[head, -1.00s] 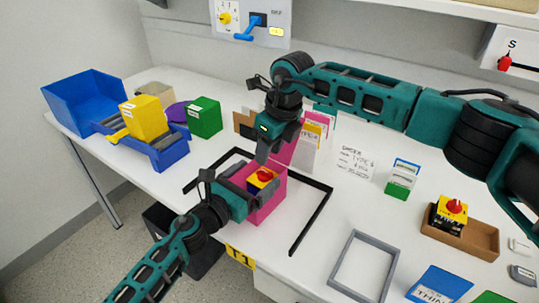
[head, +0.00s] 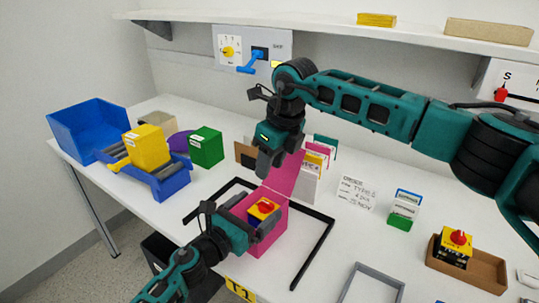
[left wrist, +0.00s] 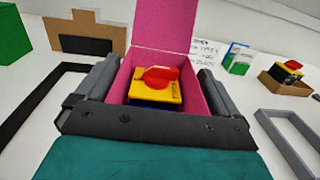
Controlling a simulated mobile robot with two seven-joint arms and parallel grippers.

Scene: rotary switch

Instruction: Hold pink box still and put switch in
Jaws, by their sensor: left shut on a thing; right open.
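The pink box (head: 270,236) stands on the white table inside a black frame, its lid raised at the back. The switch, a yellow block with a red knob (head: 264,208), sits inside the box; the left wrist view shows it between the walls (left wrist: 155,88). My left gripper (head: 250,212) is shut on the pink box, with one grey finger along each side wall in the left wrist view (left wrist: 153,95). My right gripper (head: 266,168) is open and empty above the box, in front of the lid. Its fingertips are apart from the switch.
A brown tray (head: 490,270) at the right holds another yellow switch with a red knob (head: 457,245). A grey frame (head: 372,285) lies at the front. Cards (head: 310,180) stand behind the pink box.

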